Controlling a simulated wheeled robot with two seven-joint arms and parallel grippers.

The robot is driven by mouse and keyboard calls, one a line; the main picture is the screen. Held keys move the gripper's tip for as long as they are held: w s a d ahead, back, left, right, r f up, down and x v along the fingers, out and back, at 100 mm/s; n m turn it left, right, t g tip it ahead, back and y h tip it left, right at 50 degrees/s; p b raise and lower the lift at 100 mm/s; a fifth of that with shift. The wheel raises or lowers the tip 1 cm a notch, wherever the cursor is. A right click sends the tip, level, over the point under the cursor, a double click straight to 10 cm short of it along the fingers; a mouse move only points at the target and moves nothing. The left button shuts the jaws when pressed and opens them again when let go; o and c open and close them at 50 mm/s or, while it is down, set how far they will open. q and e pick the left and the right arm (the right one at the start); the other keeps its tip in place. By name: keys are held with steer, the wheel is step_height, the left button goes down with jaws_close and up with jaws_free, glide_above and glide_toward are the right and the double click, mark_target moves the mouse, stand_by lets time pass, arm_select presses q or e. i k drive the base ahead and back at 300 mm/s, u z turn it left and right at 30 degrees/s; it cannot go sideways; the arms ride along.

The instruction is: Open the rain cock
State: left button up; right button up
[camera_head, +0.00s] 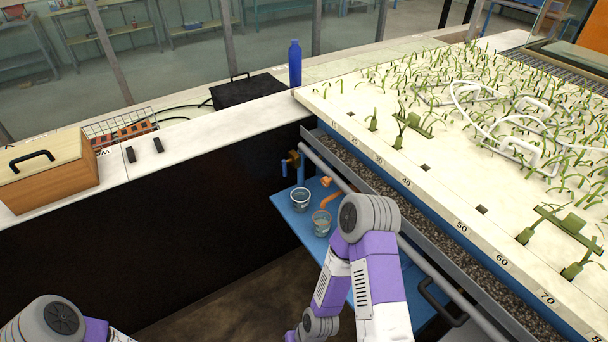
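A small brass-and-blue cock (292,162) sits at the dark side wall by the near corner of the flume, at the upper end of a grey pipe. I take it to be the rain cock, but no label on it can be read. It is too small to tell how its handle is turned. My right arm stands in front of the blue shelf, bent at the elbow, well below and right of the cock. Its gripper is out of view. Only a joint of my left arm shows at the bottom left, and its gripper is out of view.
A blue shelf (283,200) below the cock holds two clear cups (300,199) (321,222) and orange fittings (331,196). A planted white bed (400,170) fills the right. A blue bottle (295,64), black case (247,91) and wooden box (48,172) stand on the ledge.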

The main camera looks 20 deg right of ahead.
mark_target(284, 162)
steer(key=z, duration=0.35)
steer(key=i, duration=0.85)
